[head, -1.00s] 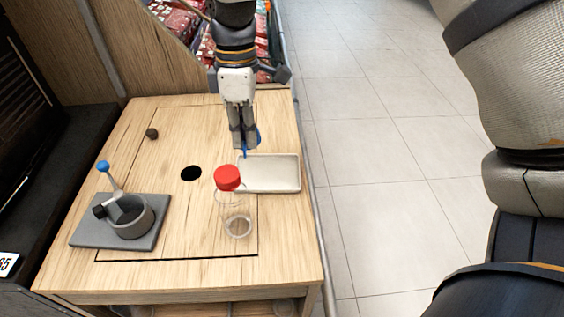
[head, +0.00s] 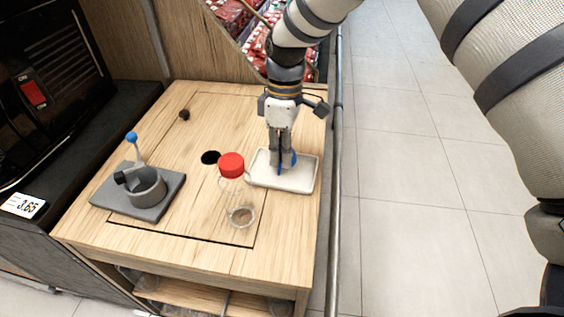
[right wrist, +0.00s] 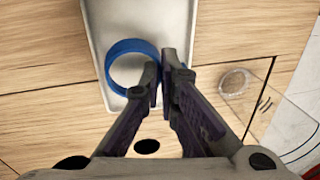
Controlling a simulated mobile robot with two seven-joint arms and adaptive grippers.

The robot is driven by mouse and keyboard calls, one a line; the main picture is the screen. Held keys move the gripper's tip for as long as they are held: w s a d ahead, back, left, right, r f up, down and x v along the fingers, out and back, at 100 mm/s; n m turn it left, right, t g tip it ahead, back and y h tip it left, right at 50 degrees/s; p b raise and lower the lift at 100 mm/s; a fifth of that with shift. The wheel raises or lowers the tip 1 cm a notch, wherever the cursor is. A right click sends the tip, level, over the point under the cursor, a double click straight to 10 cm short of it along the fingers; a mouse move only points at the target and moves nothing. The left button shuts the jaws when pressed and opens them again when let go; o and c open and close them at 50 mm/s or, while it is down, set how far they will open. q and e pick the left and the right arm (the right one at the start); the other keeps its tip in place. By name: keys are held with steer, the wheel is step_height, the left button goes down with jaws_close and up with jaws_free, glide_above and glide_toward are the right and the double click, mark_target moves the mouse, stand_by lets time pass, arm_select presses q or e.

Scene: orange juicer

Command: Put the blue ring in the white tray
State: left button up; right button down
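The blue ring (head: 293,159) is held at one side of its band by my right gripper (head: 281,170). In the right wrist view the ring (right wrist: 130,46) shows nearly round, with its near right edge between the closed fingertips (right wrist: 163,80). The white tray (head: 303,181) lies at the right side of the wooden table, and the gripper and ring are over it. The tray (right wrist: 150,18) also lies behind the ring in the right wrist view. Whether the ring touches the tray floor I cannot tell. My left gripper is not in view.
A clear jar with a red lid (head: 231,164) stands just left of the tray. A grey juicer (head: 146,187) with a blue-knobbed lever stands at the table's left. A dark round hole (head: 211,157) is in the tabletop (head: 180,235). Tiled floor lies right of the table.

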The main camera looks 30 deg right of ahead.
steer(key=shift+f, duration=1.2)
steer(key=shift+f, duration=0.1)
steer(key=c, duration=1.8)
jaws_free()
step_height(320, 180, up, 12)
steer(key=w+d, duration=0.1)
steer(key=shift+w, duration=0.15)
steer(key=shift+d, duration=0.15)
